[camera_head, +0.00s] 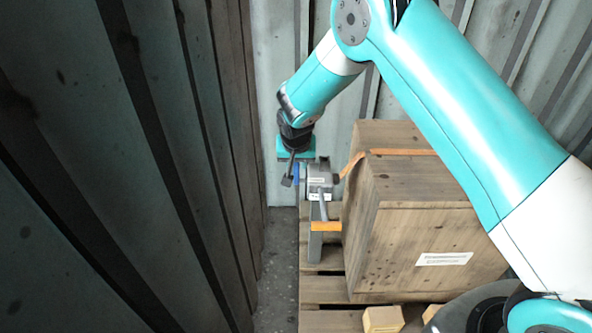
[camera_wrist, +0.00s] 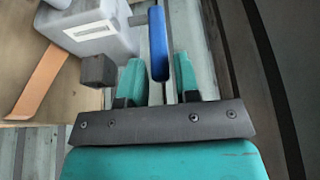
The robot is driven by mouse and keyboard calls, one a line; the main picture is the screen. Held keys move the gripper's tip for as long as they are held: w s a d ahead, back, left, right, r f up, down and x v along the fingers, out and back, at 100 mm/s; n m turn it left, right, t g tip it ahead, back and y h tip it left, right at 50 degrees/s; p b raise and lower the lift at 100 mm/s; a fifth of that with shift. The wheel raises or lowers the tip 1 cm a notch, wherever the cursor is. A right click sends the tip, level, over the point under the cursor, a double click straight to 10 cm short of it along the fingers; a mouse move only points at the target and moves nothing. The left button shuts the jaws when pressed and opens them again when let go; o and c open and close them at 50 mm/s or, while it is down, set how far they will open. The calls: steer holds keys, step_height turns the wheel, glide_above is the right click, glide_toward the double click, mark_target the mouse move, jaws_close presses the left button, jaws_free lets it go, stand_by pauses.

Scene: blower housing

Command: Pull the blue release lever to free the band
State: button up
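The blue release lever (camera_wrist: 158,45) is upright in the wrist view, beside a grey ratchet housing (camera_wrist: 95,28). My gripper (camera_wrist: 157,68) has its two teal fingers apart, one on each side of the lever's lower end, with gaps visible. In the head view the lever (camera_head: 296,174) is a small blue strip left of the housing (camera_head: 319,181), just below my gripper; the fingertips are hard to make out there. The orange band (camera_head: 400,152) runs from the housing over a wooden crate (camera_head: 400,240). It also shows at left in the wrist view (camera_wrist: 40,82).
The crate stands on a wooden pallet (camera_head: 322,288). A grey post (camera_head: 316,245) with an orange strip (camera_head: 326,226) stands beside it. A dark block (camera_wrist: 97,70) is close to my left finger in the wrist view. Corrugated walls (camera_head: 120,150) close in at left and behind.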

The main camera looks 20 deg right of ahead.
mark_target(296, 166)
steer(key=shift+x, duration=1.55)
steer(key=shift+c, duration=0.3)
jaws_close()
